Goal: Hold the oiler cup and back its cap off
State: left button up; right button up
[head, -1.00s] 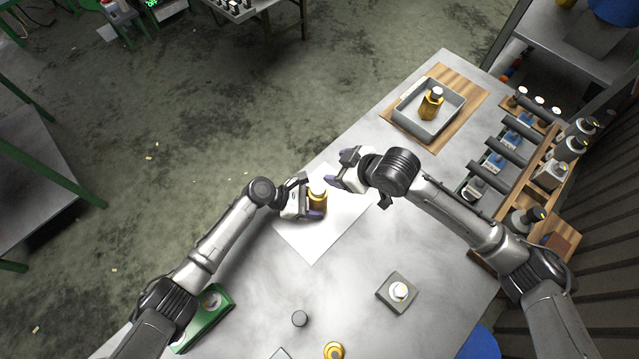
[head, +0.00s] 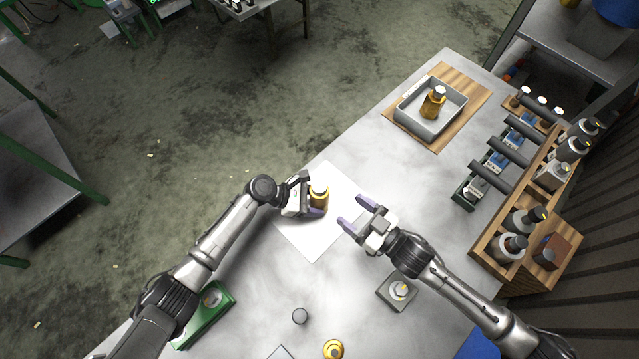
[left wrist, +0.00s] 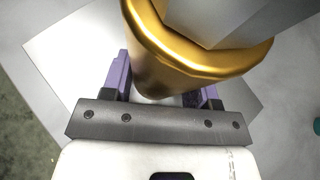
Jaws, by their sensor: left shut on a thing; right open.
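The oiler cup (head: 319,200) is a gold, brass-like body with a pale cap (head: 319,187) on top. It stands upright over a white sheet on the table. My left gripper (head: 312,205) is shut on the cup's body from the left. In the left wrist view the gold cup (left wrist: 155,70) sits between the purple fingers, and the grey cap (left wrist: 225,18) fills the top of the picture. My right gripper (head: 352,215) is open and empty, to the right of the cup and apart from it, with its purple fingers pointing toward it.
A grey tray (head: 408,122) with another gold cup (head: 433,103) lies on a wooden board at the back. A wooden rack (head: 487,252) with bottles lines the right edge.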

aim_at(326, 191)
jog(key=x, duration=1.1)
jog(key=shift+c, duration=0.2)
jog(key=c, duration=0.9)
